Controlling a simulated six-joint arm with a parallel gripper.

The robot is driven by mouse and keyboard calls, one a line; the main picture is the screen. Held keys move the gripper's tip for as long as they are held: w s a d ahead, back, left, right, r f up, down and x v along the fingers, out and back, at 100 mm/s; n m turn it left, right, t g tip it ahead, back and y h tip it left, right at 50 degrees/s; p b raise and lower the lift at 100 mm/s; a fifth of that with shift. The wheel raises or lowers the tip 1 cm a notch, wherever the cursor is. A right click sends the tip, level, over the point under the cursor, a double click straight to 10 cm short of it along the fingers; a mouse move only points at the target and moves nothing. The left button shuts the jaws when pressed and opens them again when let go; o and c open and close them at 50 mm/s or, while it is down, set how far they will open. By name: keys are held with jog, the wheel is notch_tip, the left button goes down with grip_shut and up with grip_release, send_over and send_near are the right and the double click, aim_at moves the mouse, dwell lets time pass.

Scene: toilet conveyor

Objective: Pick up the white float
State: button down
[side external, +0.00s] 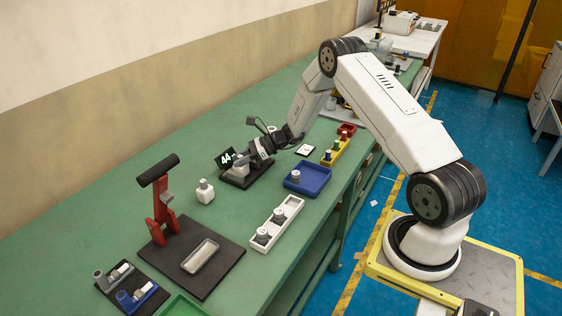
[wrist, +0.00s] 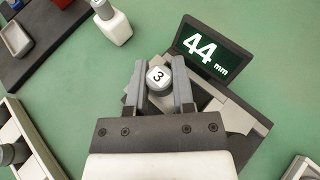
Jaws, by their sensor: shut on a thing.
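My gripper (wrist: 158,78) is shut on a grey round knob with a white top marked 3 (wrist: 158,76), with one finger on each side. The body below the knob is mostly hidden, so I cannot tell whether it is the white float. The held piece is at a dark-based gauge (wrist: 192,52) whose screen reads 44 mm. In the side view my gripper (side external: 246,156) is low over this gauge (side external: 233,181). A white block with a grey knob (side external: 204,191) stands upright and apart, left of the gauge; the wrist view shows it at the top left (wrist: 114,26).
A white rack (side external: 292,209) holds grey-knobbed pieces. A blue tray (side external: 318,184) and a yellow tray (side external: 330,160) lie right of the gauge. Bare green table (side external: 190,150) lies behind.

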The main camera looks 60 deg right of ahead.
aim_at(240, 156)
jog(key=shift+r, duration=0.1)
jog(key=shift+r, duration=4.95)
